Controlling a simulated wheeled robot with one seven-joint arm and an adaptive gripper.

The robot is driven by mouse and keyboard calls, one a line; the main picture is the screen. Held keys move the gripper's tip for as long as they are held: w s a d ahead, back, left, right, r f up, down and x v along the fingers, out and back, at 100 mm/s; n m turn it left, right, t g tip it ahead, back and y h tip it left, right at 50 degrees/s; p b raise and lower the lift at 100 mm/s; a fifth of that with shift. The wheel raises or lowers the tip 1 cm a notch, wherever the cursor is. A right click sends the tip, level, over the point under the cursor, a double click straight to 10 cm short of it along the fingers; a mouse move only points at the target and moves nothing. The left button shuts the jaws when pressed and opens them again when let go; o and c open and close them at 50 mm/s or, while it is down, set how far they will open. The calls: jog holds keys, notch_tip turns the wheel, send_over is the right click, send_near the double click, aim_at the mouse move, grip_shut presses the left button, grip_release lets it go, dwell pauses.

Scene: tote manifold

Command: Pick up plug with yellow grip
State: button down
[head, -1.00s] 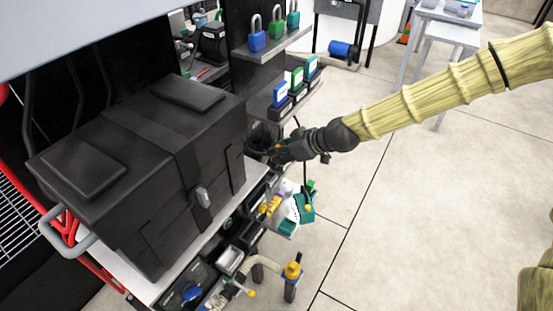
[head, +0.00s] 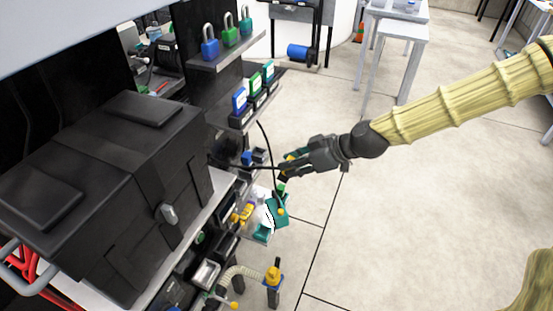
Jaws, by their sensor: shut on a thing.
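My gripper (head: 289,167) is shut on a small dark plug with a yellow grip (head: 291,157), in the head view. It is held in the air to the right of the shelf unit. The fingers hide most of the plug, and only a little yellow and teal shows. A black cable (head: 245,167) runs from the dark shelf area on the left to the gripper.
A large black case (head: 110,180) stands on the shelf at left. Padlocks (head: 230,30) and small boxed devices (head: 254,92) sit on shelves behind. A yellow-topped hose fitting (head: 273,276) and teal items (head: 277,209) are below.

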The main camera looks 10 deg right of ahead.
jog(key=s+d+r+g+h+p, duration=0.1)
jog(key=s+d+r+g+h, duration=0.1)
jog(key=s+d, duration=0.2)
jog(key=shift+s+d+h, duration=0.2)
jog(key=shift+d+h, duration=0.2)
jog(key=shift+d, duration=0.8)
dwell(1.5)
